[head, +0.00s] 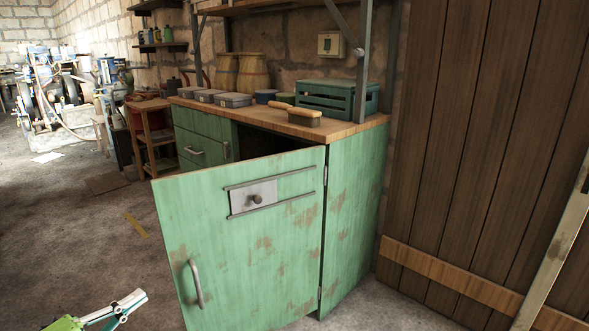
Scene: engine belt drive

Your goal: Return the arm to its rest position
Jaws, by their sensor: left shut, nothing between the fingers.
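My left gripper (136,299) shows at the bottom left edge of the head view, with its green and white parts pointing up and right. Its fingers are shut and empty. It is apart from the worn green cabinet door (230,250), which stands open to its right. The door's curved metal handle (197,284) is right of the gripper, with a gap between. My right gripper is not in view.
The green cabinet (355,200) has a wooden top (350,130) bearing tins, a brush (300,112) and a green crate (337,98). A plank door (480,150) is at right. A machine (65,100) stands far left. The left floor is mostly clear.

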